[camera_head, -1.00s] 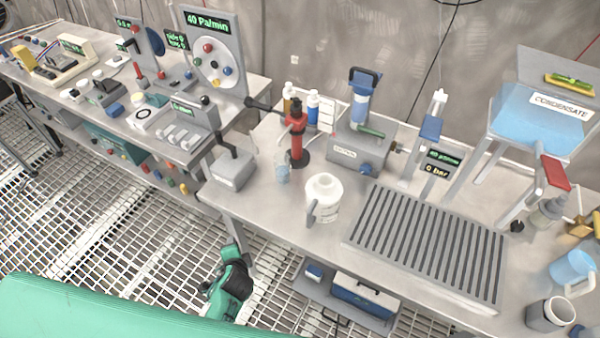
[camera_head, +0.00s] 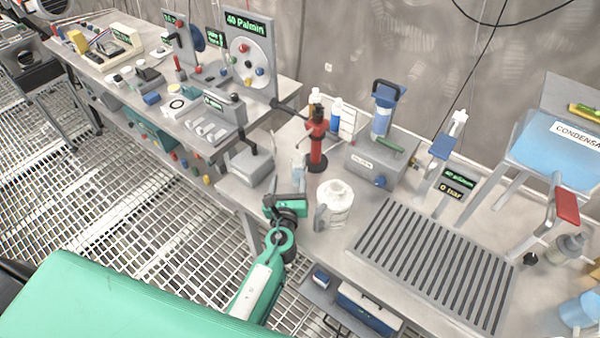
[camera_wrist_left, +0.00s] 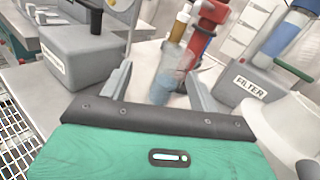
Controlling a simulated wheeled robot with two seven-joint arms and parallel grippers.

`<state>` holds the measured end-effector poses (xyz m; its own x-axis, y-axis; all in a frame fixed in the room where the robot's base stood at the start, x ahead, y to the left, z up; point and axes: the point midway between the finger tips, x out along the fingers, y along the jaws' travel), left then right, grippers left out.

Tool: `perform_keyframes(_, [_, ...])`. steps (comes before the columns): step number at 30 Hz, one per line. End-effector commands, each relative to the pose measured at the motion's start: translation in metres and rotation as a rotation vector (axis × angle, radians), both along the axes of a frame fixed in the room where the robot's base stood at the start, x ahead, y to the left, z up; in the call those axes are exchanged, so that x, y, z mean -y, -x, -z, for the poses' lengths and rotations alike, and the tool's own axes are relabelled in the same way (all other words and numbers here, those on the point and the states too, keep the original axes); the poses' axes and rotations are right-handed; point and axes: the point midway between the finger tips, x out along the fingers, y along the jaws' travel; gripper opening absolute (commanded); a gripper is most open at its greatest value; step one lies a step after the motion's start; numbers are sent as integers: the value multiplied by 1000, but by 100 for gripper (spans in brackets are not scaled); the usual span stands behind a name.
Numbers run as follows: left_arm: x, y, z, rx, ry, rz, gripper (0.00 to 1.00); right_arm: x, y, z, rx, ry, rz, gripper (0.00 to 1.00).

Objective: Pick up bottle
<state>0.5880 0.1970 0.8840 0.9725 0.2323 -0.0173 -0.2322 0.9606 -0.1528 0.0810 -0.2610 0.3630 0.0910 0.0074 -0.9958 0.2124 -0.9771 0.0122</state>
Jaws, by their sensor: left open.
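A small clear container with bluish liquid, apparently the bottle (camera_head: 298,166), stands upright on the bench. In the left wrist view the clear bottle (camera_wrist_left: 166,84) shows between and beyond the fingers. My left gripper (camera_head: 287,192) is open just in front of it, over the bench's front edge. In the left wrist view the fingers of my left gripper (camera_wrist_left: 160,88) are spread, with the bottle's lower part near them; I cannot tell whether they touch it. My right gripper is not in view.
A white jug (camera_head: 335,205) stands close to the right of my left gripper. A red stand (camera_head: 316,145) and small capped bottles are behind the clear bottle. A grey box with a lever (camera_head: 250,166) is to its left. A slotted grate (camera_head: 435,265) lies to the right.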

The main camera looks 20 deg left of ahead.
Motion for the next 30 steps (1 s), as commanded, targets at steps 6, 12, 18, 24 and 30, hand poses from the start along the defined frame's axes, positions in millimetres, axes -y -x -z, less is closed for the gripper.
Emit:
perform_keyframes(6, [17, -15, 0, -15, -158, 63, 62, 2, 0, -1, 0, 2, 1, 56])
perform_keyframes(12, [14, -32, 0, -14, -161, 63, 62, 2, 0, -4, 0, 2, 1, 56])
perform_keyframes(18, [11, -54, 0, -14, -159, 63, 62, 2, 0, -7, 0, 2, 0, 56])
perform_keyframes(24, [7, -78, 2, -15, -157, 62, 62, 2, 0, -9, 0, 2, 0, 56])
perform_keyframes(30, [5, -85, 2, -16, -157, 61, 62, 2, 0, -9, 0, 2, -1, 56])
